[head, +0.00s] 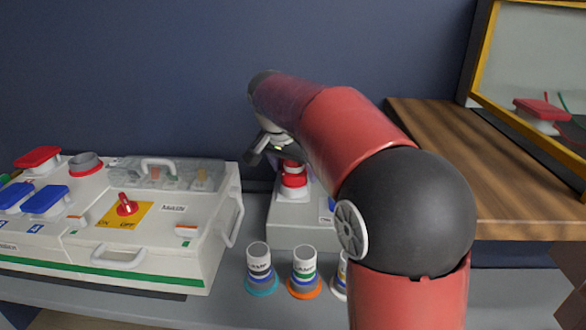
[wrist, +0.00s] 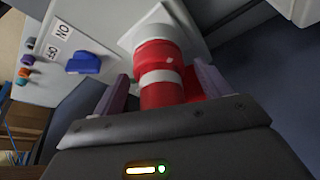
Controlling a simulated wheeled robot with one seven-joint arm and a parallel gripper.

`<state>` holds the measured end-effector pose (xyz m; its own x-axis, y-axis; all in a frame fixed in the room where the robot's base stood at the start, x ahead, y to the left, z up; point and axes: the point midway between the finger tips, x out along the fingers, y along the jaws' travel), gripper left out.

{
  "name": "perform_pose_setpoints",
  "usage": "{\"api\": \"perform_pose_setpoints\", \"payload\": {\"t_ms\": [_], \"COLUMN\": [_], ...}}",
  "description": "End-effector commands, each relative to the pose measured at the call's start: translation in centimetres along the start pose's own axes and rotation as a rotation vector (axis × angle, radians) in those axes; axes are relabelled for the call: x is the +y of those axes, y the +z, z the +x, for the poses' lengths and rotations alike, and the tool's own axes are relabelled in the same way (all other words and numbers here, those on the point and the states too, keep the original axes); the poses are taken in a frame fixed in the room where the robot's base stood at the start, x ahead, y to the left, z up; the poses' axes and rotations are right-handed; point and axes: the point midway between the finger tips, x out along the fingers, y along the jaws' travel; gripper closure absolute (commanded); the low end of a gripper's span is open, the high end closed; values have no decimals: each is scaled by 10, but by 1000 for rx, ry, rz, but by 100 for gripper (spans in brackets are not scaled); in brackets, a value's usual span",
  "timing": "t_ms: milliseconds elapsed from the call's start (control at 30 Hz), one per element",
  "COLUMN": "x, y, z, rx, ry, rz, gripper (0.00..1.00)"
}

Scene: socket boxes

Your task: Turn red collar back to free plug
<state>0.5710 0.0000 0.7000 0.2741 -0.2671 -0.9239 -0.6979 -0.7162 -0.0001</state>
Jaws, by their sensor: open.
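The red collar (head: 293,181) sits on a white square base on top of a small grey box (head: 300,222), behind the row of cups. In the wrist view the collar (wrist: 152,56) shows a small white mark on its side. The red plug (wrist: 160,96), with a white band, stands out of the collar toward the camera. My gripper (head: 270,152) is at the plug from above. In the wrist view my gripper (wrist: 160,84) is open, one finger on each side of the plug. Whether either finger touches it, I cannot tell.
A blue switch (wrist: 83,64) with ON and OFF labels is beside the collar on the box. A large white socket box (head: 150,240) with a handle stands at left. Several cups (head: 304,264) stand in front. A wooden shelf (head: 500,170) is at right.

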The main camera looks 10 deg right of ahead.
Motion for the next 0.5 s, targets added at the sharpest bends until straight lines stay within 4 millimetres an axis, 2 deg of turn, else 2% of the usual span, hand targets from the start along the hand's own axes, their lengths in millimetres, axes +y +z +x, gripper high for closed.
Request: {"api": "perform_pose_setpoints", "payload": {"t_ms": [167, 200, 500], "x": [0, 0, 0], "y": [0, 0, 0], "z": [0, 0, 0], "rx": [0, 0, 0], "ry": [0, 0, 0], "rz": [0, 0, 0], "gripper": [24, 26, 66]}}
